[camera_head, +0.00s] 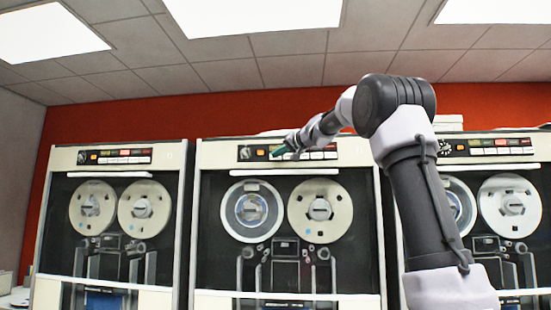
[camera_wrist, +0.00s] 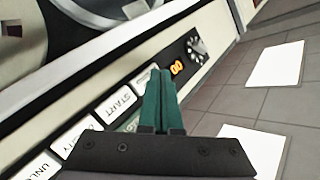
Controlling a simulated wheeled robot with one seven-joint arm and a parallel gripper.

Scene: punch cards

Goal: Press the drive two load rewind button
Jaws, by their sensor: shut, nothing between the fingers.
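The middle tape drive (camera_head: 209,190) has a dark control strip along its top with an orange-lit number, coloured lamps and a row of pale buttons. My gripper (camera_head: 279,152) is at this strip, just right of the number. In the wrist view my green fingers (camera_wrist: 160,74) are shut and empty, their tips over the button row. A white button marked START (camera_wrist: 115,101) lies left of the fingers. The orange number (camera_wrist: 177,68) is just beyond the tips; its digit is hard to read. The load rewind label is not readable, and I cannot tell whether the tips touch a button.
Similar drives stand at the left (camera_head: 50,235) and right (camera_head: 535,146), the right one partly behind my arm. In the wrist view a round dial (camera_wrist: 197,47) lies past the number, and partly cut-off buttons such as UNLO (camera_wrist: 36,166) lie lower left.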

